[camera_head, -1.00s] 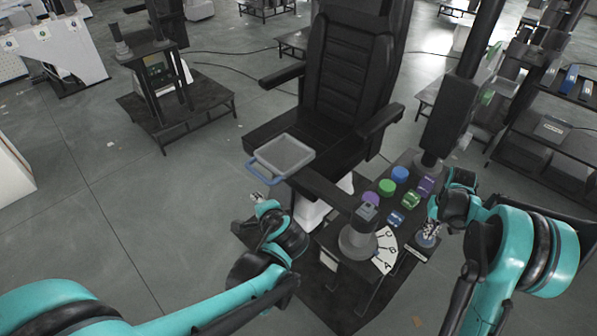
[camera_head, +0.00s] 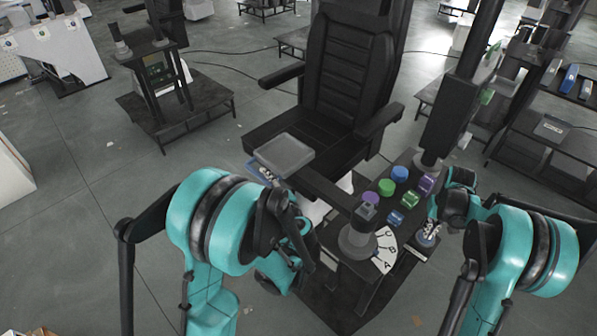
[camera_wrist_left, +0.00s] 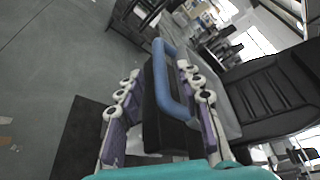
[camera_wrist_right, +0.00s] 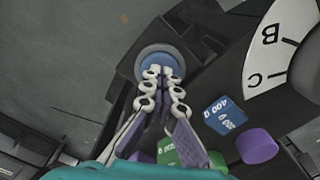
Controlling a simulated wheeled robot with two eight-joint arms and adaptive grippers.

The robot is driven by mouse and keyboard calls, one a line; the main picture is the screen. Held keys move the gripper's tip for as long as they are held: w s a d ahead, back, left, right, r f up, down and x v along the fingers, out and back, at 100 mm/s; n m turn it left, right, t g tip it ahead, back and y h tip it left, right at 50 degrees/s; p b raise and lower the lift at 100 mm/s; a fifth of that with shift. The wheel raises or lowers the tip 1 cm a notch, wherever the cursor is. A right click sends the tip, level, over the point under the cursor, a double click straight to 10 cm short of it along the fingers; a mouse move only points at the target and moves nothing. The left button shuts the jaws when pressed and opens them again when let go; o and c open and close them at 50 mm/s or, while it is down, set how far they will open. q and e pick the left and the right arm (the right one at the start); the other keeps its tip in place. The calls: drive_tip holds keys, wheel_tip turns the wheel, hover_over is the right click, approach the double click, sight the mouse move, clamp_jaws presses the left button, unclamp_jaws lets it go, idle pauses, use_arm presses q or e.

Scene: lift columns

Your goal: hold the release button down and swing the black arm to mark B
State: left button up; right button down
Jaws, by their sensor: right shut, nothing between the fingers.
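The black arm (camera_head: 322,190) runs from a grey pivot post (camera_head: 357,238) up and left to a grey tray (camera_head: 285,153) with a blue handle (camera_wrist_left: 163,78). My left gripper (camera_head: 264,172) is at the handle, its fingers spread on either side of the blue bar in the left wrist view. The white dial (camera_head: 387,249) with marks A, B and C lies right of the post; B (camera_wrist_right: 270,34) shows in the right wrist view. My right gripper (camera_wrist_right: 163,72) is shut and empty, its tips at the round blue release button (camera_wrist_right: 160,54). Whether the button is pressed I cannot tell.
Purple, green and blue knobs and blocks (camera_head: 400,174) stand on the console beside the dial. A black seat (camera_head: 347,75) is behind the tray, with a dark column (camera_head: 452,115) to its right. Open floor (camera_head: 85,190) lies left.

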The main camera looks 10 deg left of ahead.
sight(260, 178)
use_arm(q)
drive_tip(key=x, duration=0.5)
drive_tip(key=shift+d, duration=0.1)
drive_tip(key=shift+c, duration=0.4)
drive_tip(key=shift+s, duration=0.1)
clamp_jaws()
